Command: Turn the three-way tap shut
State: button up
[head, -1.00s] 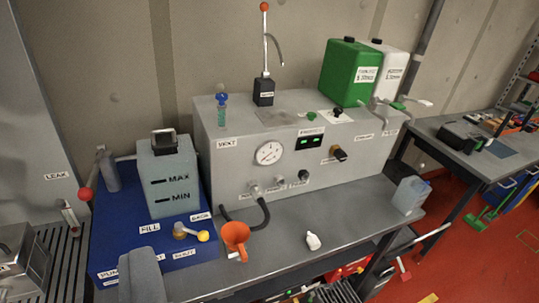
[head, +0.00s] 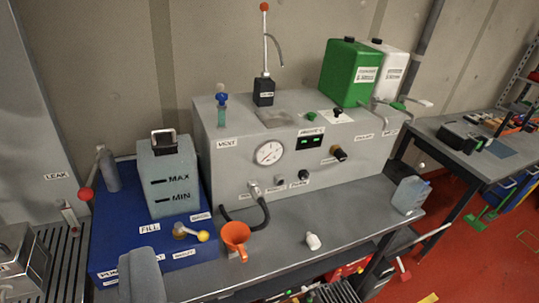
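A brass tap (head: 181,230) with a lever ending in a yellow ball (head: 203,236) sits on top of the blue box (head: 108,228), in front of the grey-blue tank (head: 168,176) marked MAX and MIN. The lever points right and slightly toward the camera. Labels lie around the tap; one reads FILL (head: 149,228), and the others are too small to read surely. A rounded grey shape at the bottom edge looks like a part of my arm and hides some of the blue box's front. My gripper's fingertips do not show.
An orange funnel (head: 236,235) stands just right of the tap. Behind are a black hose (head: 262,216) and a grey panel box (head: 225,175) with a gauge (head: 269,153). A red-knobbed lever (head: 87,194) stands at left.

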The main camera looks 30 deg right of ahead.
aim_at(203, 236)
jog(key=z, duration=0.25)
jog(key=k, duration=0.65)
jog(key=z, duration=0.25)
jog(key=i, duration=1.55)
jog(key=u, duration=0.35)
